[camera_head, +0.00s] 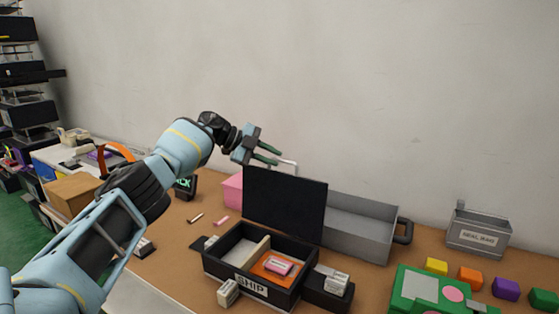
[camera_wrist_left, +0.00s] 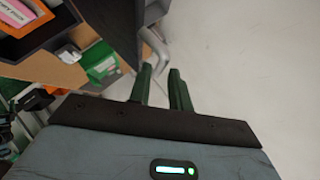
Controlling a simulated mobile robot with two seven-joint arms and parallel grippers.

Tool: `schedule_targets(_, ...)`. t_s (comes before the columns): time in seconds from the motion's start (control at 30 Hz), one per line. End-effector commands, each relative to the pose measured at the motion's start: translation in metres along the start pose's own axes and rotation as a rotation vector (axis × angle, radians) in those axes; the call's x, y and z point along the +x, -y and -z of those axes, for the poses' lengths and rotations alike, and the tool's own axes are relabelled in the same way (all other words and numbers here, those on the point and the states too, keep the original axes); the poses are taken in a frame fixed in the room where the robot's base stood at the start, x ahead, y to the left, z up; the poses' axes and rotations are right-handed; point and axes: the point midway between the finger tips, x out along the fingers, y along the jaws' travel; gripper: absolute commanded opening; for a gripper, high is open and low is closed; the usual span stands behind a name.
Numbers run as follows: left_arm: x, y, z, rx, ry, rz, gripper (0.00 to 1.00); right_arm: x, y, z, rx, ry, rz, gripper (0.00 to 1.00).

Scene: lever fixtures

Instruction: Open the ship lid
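The black ship box (camera_head: 248,288), with a SHIP label on its front, sits on the brown table. Its black lid (camera_head: 285,203) stands raised, about upright, at the back of the box; its dark panel also shows in the left wrist view (camera_wrist_left: 112,22). A pale bent handle (camera_head: 288,163) shows at the lid's top edge and near my fingertips in the left wrist view (camera_wrist_left: 156,48). My left gripper (camera_head: 272,155) is above the lid's upper left corner, its green fingers apart with nothing seen between them (camera_wrist_left: 160,72). Contact with the handle cannot be told. My right gripper is not in view.
Inside the box are a cream divider (camera_head: 248,256) and a pink item (camera_head: 278,267) on orange. A grey tray (camera_head: 358,232) stands behind right, a green device (camera_head: 432,290) at right, and a grey bin (camera_head: 478,234) farther right. Small coloured blocks lie before the bin.

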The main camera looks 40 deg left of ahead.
Motion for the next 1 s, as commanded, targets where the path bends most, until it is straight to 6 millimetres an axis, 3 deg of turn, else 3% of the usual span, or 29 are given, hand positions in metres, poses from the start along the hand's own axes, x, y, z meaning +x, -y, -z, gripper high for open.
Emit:
schedule_targets(0.1,-0.02,0.0,0.0,-0.001,0.001,-0.001,0.2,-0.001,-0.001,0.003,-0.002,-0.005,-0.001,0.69)
schedule_targets(0.3,-0.036,-0.001,0.0,-0.001,0.0,-0.002,0.2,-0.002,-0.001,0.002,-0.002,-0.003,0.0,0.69)
schedule_targets(1.0,-0.038,-0.001,0.0,-0.002,0.0,-0.002,0.2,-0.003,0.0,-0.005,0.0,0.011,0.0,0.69)
